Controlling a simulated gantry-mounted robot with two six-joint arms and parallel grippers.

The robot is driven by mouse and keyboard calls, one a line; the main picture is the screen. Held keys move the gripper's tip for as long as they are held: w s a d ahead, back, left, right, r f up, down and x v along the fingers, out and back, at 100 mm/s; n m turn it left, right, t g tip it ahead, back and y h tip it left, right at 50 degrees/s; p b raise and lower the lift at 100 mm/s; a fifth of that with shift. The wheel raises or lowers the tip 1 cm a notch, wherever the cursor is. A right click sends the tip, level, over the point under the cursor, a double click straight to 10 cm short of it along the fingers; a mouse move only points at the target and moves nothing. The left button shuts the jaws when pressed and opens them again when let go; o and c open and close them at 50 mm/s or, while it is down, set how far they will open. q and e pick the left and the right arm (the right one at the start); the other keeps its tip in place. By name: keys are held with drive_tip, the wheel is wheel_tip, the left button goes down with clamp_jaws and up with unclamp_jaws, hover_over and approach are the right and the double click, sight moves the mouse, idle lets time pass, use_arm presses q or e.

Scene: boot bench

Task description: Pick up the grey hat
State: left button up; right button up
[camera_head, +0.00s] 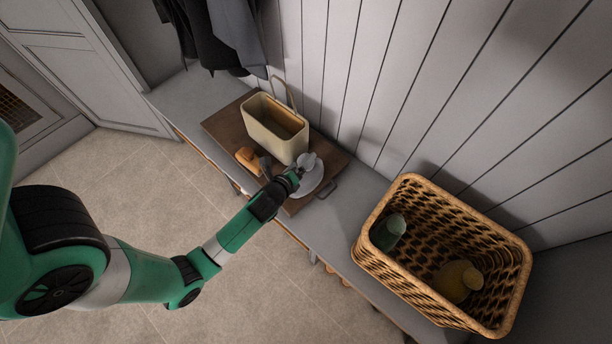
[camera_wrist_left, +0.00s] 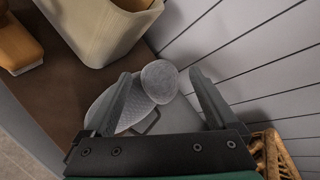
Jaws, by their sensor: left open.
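The grey hat (camera_head: 311,171) lies at the right end of a brown tray on the bench, with a rounded bobble at its upper end. In the left wrist view the grey hat (camera_wrist_left: 117,106) shows a knitted body, and its bobble lies between my fingers. My left gripper (camera_head: 296,174) is at the hat; in the wrist view the left gripper (camera_wrist_left: 160,82) is open, one finger over the hat's body and the other to the right of the bobble. I cannot tell whether the fingers touch it. My right gripper is not in view.
On the tray (camera_head: 224,122) stand a cream handled caddy (camera_head: 274,128) and an orange-brown item (camera_head: 246,157), left of the hat. A wicker basket (camera_head: 440,204) with a green and a yellow item stands to the right. The panelled wall is close behind.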

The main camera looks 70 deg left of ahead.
use_arm(q)
drive_tip(key=b+x, duration=0.1)
drive_tip(key=x, duration=0.3)
drive_tip(key=shift+w+a+f+b, duration=0.1)
drive_tip(key=shift+a+b, duration=0.05)
drive_tip(key=shift+b, duration=0.2)
drive_tip(key=shift+w+a, duration=0.25)
clamp_jaws()
